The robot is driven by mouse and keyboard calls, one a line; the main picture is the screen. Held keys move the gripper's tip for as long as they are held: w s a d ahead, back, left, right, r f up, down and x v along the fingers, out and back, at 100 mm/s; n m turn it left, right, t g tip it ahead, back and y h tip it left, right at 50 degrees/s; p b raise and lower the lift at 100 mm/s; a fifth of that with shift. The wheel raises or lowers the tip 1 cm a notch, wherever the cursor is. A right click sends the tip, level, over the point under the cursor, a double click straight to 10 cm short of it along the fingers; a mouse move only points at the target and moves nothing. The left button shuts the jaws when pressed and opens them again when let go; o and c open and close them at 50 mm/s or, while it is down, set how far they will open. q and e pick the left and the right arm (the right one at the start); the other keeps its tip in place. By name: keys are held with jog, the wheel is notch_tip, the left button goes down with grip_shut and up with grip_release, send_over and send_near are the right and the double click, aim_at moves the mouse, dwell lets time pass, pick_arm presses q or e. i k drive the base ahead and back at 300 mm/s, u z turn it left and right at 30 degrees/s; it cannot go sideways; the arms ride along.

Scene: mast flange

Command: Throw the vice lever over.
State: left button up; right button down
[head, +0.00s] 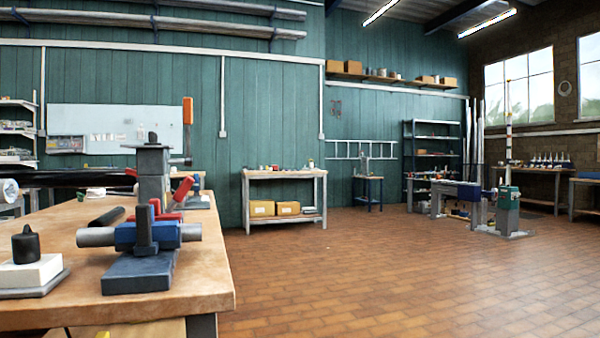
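A small vice (125,236) with a blue body on a dark blue-grey base stands near the front right corner of the wooden workbench. A light grey round bar lies crosswise through it. A dark upright piece (145,228) rises at its front; I cannot tell whether this is the lever. Behind it, a red handle (183,189) slants up to the right beside a grey block post; I cannot tell which fixture it belongs to. Neither of my grippers shows clearly in the head view.
The workbench (215,288) fills the lower left. A white block with a black knob (30,268) sits at its front left. A black tube (60,179) lies across the back left, above the bench top. The tiled floor to the right is clear.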

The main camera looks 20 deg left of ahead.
aim_at(182, 190)
jog(key=z, duration=0.35)
jog(key=i, duration=0.9)
jog(key=u, duration=2.65)
